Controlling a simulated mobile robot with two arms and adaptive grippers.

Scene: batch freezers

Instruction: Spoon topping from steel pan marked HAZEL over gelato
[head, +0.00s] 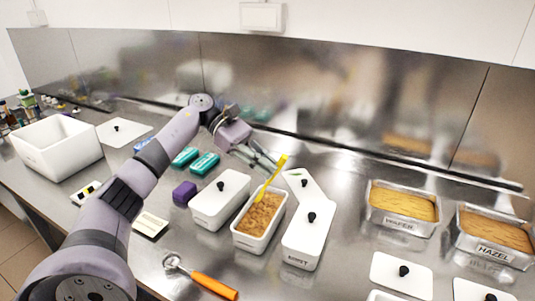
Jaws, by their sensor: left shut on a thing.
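The steel pan marked HAZEL (496,242) stands at the far right, filled with a tan-brown topping. An open white tub (241,240) in the middle holds a brown, grainy-looking filling; I cannot tell whether it is gelato. A yellow spoon (272,174) leans up out of this tub, its lower end at the filling. My left gripper (270,164) reaches in from behind and left, its fingers shut at the upper part of the spoon handle. The finger contact is small and partly unclear. My right gripper is not in view.
A second steel pan (403,211), its label apparently WAFER, stands left of HAZEL. Lidded white tubs (213,210) (303,243) flank the open one. A scoop with an orange handle (214,285) lies in front. A white bin (60,160) stands far left. Bare steel counter lies right of the tubs.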

